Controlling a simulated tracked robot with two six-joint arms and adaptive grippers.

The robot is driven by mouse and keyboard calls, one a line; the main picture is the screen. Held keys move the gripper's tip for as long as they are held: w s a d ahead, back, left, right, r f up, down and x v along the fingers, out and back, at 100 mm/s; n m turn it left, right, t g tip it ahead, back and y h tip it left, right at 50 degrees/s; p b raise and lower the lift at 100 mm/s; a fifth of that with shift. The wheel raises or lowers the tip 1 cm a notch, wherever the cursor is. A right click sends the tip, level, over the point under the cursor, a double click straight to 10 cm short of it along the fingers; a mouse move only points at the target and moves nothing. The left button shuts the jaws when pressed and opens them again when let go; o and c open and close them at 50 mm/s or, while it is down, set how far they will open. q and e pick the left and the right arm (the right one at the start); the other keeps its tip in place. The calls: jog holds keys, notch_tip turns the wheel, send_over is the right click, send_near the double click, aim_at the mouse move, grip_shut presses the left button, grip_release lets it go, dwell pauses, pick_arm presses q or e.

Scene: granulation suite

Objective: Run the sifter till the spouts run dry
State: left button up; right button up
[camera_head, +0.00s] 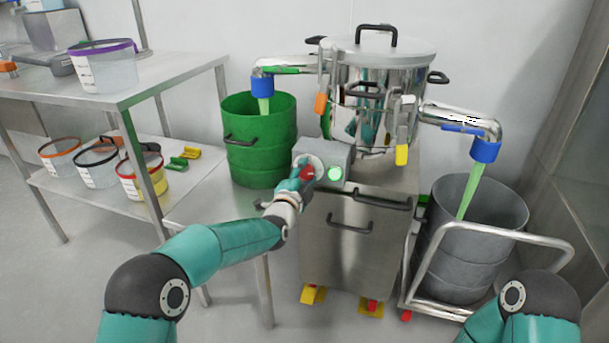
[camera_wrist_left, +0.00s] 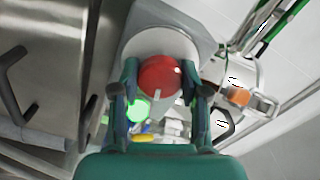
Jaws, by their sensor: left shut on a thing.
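The sifter (camera_head: 378,50), a steel drum with a lid, stands on a steel cabinet. Its left spout (camera_head: 262,82) runs a green stream (camera_head: 264,105) into a green drum (camera_head: 258,165). Its right spout (camera_head: 485,150) runs a green stream (camera_head: 470,193) into a grey drum (camera_head: 465,255). A control box (camera_head: 335,155) on the cabinet has a lit green button (camera_head: 335,173) and a red knob (camera_head: 307,173). My left gripper (camera_head: 302,180) is shut on the red knob; the left wrist view shows its fingers either side of the knob (camera_wrist_left: 160,75). My right gripper is out of frame.
The grey drum stands on a trolley with a white tubular handle (camera_head: 500,234). A steel table (camera_head: 150,80) at the left carries a purple-rimmed tub (camera_head: 103,70); several tubs stand on its lower shelf. Clear floor shows at the lower left.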

pick_arm(q)
jog(key=shift+s+d+f+m, duration=0.1)
jog(key=shift+m, duration=0.55)
jog(key=shift+d+f+m, duration=0.1)
jog(key=shift+m, duration=0.85)
jog(key=o, duration=1.1)
jog(key=shift+o, duration=0.2)
jog(key=shift+a+r, duration=0.1)
jog(key=shift+s, duration=0.1)
jog(key=v, duration=1.1)
jog(key=shift+s, duration=0.3)
jog(key=shift+a, duration=0.1)
